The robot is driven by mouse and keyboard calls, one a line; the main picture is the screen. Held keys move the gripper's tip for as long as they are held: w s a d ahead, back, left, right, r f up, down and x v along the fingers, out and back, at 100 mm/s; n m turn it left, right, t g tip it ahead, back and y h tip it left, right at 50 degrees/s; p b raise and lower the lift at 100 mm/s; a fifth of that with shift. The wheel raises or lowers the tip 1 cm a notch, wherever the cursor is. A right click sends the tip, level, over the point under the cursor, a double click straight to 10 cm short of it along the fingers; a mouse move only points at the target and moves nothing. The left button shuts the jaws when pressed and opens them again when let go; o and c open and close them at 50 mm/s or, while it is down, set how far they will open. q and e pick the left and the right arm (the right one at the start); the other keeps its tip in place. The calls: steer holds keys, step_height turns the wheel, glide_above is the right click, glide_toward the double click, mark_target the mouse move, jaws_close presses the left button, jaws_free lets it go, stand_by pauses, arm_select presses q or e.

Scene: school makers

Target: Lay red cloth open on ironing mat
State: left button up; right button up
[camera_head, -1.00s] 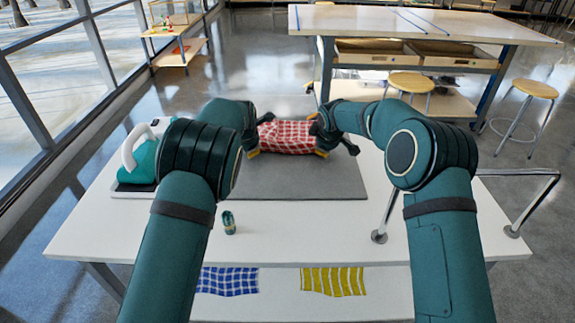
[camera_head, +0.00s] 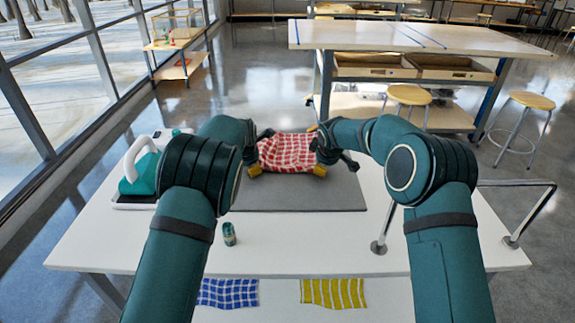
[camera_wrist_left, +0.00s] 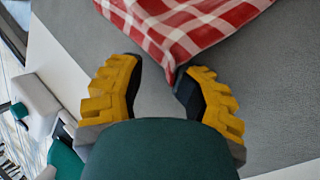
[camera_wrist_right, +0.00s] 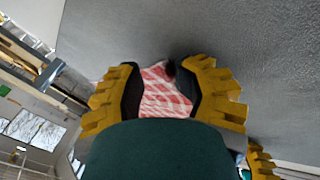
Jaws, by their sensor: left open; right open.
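The red-and-white checked cloth (camera_head: 285,153) lies toward the back of the grey ironing mat (camera_head: 300,197), its surface somewhat uneven. My left gripper (camera_head: 255,168) is at its left front corner. In the left wrist view, the open left fingers (camera_wrist_left: 158,82) have the cloth's corner (camera_wrist_left: 190,28) at the gap between their tips. My right gripper (camera_head: 320,166) is at the cloth's right side. In the right wrist view, the open right fingers (camera_wrist_right: 166,78) stand either side of part of the cloth (camera_wrist_right: 165,97). My arms hide parts of the mat.
A teal iron (camera_head: 142,175) stands on the left of the white table (camera_head: 300,250). A small green can (camera_head: 229,234) stands in front of the mat. A metal rail (camera_head: 530,212) is at the right. Blue (camera_head: 228,293) and yellow (camera_head: 333,292) cloths lie on a lower shelf.

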arm_select(q)
steer(key=s+v, duration=0.1)
steer(key=v, duration=0.9)
arm_select(e)
steer(key=s+v, duration=0.1)
steer(key=v, duration=0.9)
arm_select(q)
steer(key=shift+f, duration=0.1)
arm_select(e)
steer(key=shift+f, duration=0.1)
